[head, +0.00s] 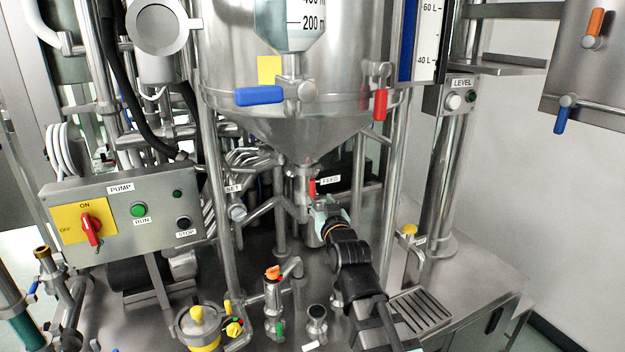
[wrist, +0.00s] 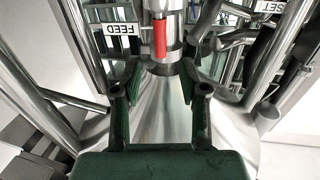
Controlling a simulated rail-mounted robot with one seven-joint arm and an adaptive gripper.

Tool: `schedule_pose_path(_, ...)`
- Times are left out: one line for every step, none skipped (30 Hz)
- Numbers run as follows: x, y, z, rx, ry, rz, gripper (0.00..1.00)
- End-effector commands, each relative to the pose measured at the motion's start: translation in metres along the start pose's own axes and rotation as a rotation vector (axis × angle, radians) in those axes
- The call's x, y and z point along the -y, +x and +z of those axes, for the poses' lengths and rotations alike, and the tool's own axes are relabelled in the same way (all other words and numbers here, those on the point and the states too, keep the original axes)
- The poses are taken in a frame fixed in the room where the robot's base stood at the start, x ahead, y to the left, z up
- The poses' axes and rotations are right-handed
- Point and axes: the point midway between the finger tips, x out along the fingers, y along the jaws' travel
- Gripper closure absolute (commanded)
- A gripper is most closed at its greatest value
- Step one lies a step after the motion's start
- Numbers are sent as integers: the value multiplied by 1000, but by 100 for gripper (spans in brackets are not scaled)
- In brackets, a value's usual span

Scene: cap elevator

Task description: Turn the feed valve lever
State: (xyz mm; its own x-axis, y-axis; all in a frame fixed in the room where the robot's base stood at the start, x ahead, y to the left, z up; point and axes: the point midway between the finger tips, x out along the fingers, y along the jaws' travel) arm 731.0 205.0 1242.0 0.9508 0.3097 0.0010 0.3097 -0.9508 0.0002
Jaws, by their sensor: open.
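The feed valve lever is a short red handle (head: 312,187) below the cone of the steel tank in the head view, beside the FEED label (head: 330,180). In the wrist view the red lever (wrist: 160,38) is upright in the picture, at the top centre, with the FEED label (wrist: 123,29) upside down to its left. My gripper (head: 325,207) is just below the lever in the head view. In the wrist view my gripper (wrist: 160,76) is open and empty, one finger on each side of the lever's line. The lever's near end is just beyond the fingertips; contact cannot be told.
The tank cone (head: 300,130) hangs above, with a blue lever (head: 258,95) and another red lever (head: 380,105) higher up. Steel legs and pipes stand close on both sides. A pump box (head: 125,215) is at left. An orange-topped valve (head: 273,290) stands in front.

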Motion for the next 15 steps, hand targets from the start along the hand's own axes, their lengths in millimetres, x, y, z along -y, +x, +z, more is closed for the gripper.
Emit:
schedule_pose_path(0,16,-3,2,0,0,57)
schedule_pose_path(0,22,-3,2,0,0,57)
schedule_pose_path(0,30,-3,2,0,0,57)
schedule_pose_path(0,36,-3,2,0,0,57)
schedule_pose_path(0,41,-2,2,1,0,57)
schedule_pose_path(0,49,-3,2,1,0,57)
schedule_pose_path(0,54,-3,2,1,0,57)
schedule_pose_path(0,58,-2,2,1,0,57)
schedule_pose_path(0,64,-2,2,1,0,57)
schedule_pose_path(0,69,-2,2,0,0,57)
schedule_pose_path(0,72,-2,1,0,0,57)
schedule_pose_path(0,77,-2,1,0,0,57)
schedule_pose_path(0,80,-1,1,0,0,57)
schedule_pose_path(0,82,-1,1,0,0,57)
schedule_pose_path(0,85,-1,1,0,0,57)
